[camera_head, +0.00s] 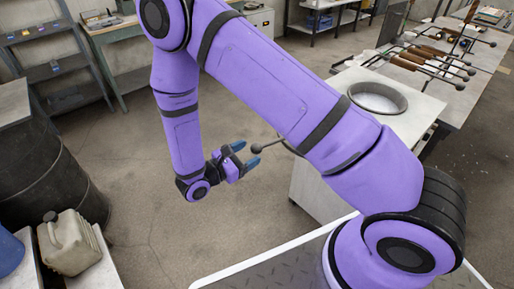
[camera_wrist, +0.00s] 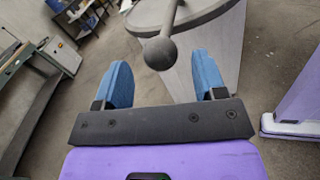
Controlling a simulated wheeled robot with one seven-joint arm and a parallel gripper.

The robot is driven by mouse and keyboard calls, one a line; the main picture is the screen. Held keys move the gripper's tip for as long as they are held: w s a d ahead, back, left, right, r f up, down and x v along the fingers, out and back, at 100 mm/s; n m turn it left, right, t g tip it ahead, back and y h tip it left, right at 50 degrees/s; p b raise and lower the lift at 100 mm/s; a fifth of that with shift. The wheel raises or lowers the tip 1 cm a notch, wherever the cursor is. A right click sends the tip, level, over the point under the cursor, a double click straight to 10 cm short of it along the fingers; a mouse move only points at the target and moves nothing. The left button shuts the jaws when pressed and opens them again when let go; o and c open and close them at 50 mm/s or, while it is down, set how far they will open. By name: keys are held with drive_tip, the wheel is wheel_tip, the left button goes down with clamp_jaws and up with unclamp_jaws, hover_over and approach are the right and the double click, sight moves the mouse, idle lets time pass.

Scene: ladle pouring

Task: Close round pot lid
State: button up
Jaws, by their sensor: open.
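My gripper (camera_head: 246,154) is open, with two blue fingers, off the left side of the pale stand. A dark ball knob (camera_head: 256,148) on a thin rod sits at or just beyond the fingertips. In the wrist view the knob (camera_wrist: 160,53) appears between the open fingers, touching neither as far as I can see. Its rod runs up across a grey round disc (camera_wrist: 210,12), which looks like the lid. In the head view my arm hides most of the lid. The round pot (camera_head: 377,97) is open in the stand's top, with pale contents showing.
The pale stand (camera_head: 318,190) is below the pot. A bench at the upper right holds several wooden-handled tools (camera_head: 425,52). A dark barrel (camera_head: 45,165) and a beige jerrycan (camera_head: 68,243) are at the left. The floor (camera_head: 150,215) around my gripper is clear.

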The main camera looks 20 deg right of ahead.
sight(257, 146)
drive_tip(key=shift+x, duration=2)
